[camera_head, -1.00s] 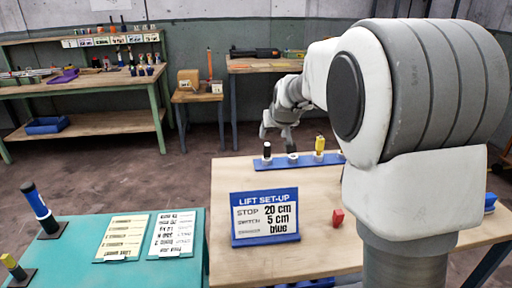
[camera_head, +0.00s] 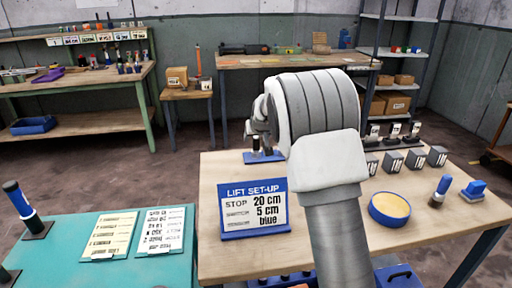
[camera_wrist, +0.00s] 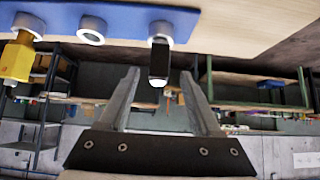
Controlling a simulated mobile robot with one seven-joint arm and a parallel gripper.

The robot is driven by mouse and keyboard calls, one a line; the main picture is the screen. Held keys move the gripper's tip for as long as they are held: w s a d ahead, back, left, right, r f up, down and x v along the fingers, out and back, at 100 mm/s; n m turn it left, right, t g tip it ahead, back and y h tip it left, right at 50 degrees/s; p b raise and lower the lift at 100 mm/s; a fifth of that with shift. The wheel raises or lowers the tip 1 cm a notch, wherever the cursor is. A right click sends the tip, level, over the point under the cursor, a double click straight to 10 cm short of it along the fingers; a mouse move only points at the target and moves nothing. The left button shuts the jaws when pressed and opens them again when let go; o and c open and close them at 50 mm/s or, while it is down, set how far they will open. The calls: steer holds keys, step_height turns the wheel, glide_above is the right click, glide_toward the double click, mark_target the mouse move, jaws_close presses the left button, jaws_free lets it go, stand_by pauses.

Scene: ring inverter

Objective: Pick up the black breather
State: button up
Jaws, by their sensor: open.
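The black breather, a dark upright cylinder with a white tip, stands in a white ring on a blue rail. In the wrist view, which is upside down, the breather (camera_wrist: 159,62) hangs from the rail (camera_wrist: 120,14) between the tips of my gripper (camera_wrist: 160,74). My gripper's fingers are spread, with a gap on both sides of the breather. In the head view the breather (camera_head: 256,146) shows at the left end of the rail (camera_head: 249,158). My arm hides the rest of the rail and most of the gripper.
In the wrist view an empty white ring (camera_wrist: 90,35) and a yellow piece (camera_wrist: 17,58) are also on the rail. On the wooden table stand a set-up sign (camera_head: 253,208), a yellow-topped blue dish (camera_head: 389,210) and several grey blocks (camera_head: 415,159).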

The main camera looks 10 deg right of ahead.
mark_target(255, 141)
steer(key=shift+b+x, duration=0.5)
steer(key=shift+x, duration=2.2)
steer(key=shift+d, duration=0.1)
steer(key=shift+r, duration=0.1)
jaws_close()
